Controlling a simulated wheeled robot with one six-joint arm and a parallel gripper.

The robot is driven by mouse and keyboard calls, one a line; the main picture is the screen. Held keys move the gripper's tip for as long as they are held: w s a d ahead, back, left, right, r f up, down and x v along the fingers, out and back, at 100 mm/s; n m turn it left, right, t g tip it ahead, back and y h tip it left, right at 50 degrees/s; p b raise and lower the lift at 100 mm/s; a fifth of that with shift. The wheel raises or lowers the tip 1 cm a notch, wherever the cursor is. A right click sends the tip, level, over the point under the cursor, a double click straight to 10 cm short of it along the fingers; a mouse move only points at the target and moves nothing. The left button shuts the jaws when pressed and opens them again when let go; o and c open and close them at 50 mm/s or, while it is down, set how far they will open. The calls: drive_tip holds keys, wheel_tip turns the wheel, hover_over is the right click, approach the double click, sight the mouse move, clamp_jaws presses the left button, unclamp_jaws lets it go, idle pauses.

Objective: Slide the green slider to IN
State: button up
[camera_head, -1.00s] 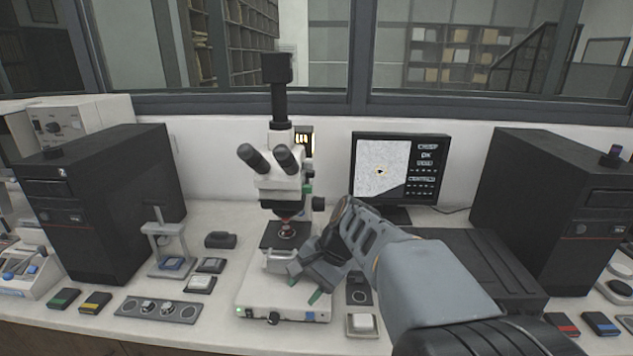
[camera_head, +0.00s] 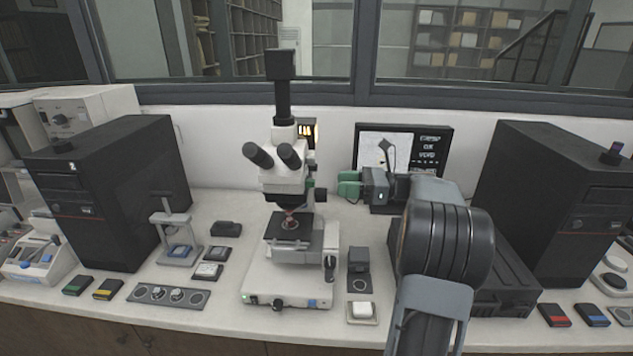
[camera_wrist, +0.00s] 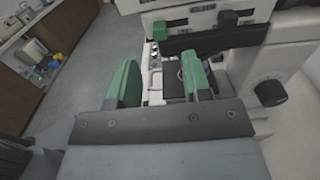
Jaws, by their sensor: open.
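The microscope (camera_head: 285,178) stands mid-bench. A small green piece (camera_head: 311,184), which looks like the green slider, shows on the right side of its head.
A monitor (camera_head: 432,150) stands behind my gripper. A black box (camera_head: 508,275) and a tall black tower (camera_head: 555,200) are at the right. A small dark holder (camera_head: 359,262) and a white-topped button (camera_head: 362,311) lie right of the microscope base. Left of it is a small stand (camera_head: 178,235).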

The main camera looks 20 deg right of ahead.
sight(310, 183)
drive_tip(key=x, duration=0.7)
drive_tip(key=shift+p, duration=0.45)
drive_tip(key=shift+w, duration=0.1)
clamp_jaws()
